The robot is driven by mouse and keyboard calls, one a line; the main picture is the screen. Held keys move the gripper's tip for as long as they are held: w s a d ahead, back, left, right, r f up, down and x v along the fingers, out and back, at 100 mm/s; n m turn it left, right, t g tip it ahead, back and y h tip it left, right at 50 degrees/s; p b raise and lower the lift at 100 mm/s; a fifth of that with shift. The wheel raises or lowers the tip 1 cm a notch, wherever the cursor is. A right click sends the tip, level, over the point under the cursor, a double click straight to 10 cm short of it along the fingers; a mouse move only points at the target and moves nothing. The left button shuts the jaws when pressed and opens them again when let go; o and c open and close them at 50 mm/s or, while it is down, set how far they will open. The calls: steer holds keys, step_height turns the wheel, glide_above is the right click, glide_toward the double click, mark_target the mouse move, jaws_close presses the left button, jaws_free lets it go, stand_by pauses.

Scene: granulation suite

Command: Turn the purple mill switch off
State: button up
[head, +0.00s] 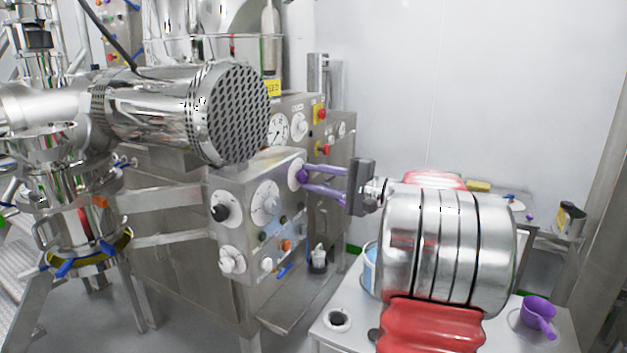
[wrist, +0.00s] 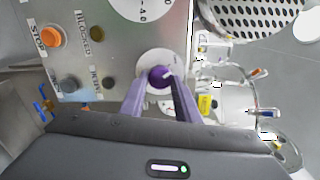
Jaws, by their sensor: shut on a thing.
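The purple mill switch (wrist: 160,76) is a round knob with a pale pointer mark on a white dial, at the upper right of the steel control panel. In the head view the white dial (head: 296,174) shows at the panel's upper right edge, with the knob mostly hidden by the fingertips. My gripper (head: 304,176) reaches in from the right with its purple fingers on either side of the knob. It is shut on the knob, and the fingers also show around it in the wrist view (wrist: 158,84).
The panel (head: 235,195) carries a black knob (head: 220,213), a white knob (head: 231,261) and an orange button (wrist: 50,37). A large perforated steel drum (head: 230,112) overhangs the panel. A purple scoop (head: 538,312) lies on the bench at right.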

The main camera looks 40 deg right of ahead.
steer(key=shift+a+f+n, duration=0.15)
steer(key=shift+f+n, duration=0.05)
steer(key=shift+n, duration=0.8)
steer(key=o, duration=1)
steer(key=shift+r, duration=0.15)
steer(key=shift+o, duration=0.2)
steer(key=shift+s, duration=0.1)
steer(key=v, duration=1.3)
steer(key=shift+s, duration=0.3)
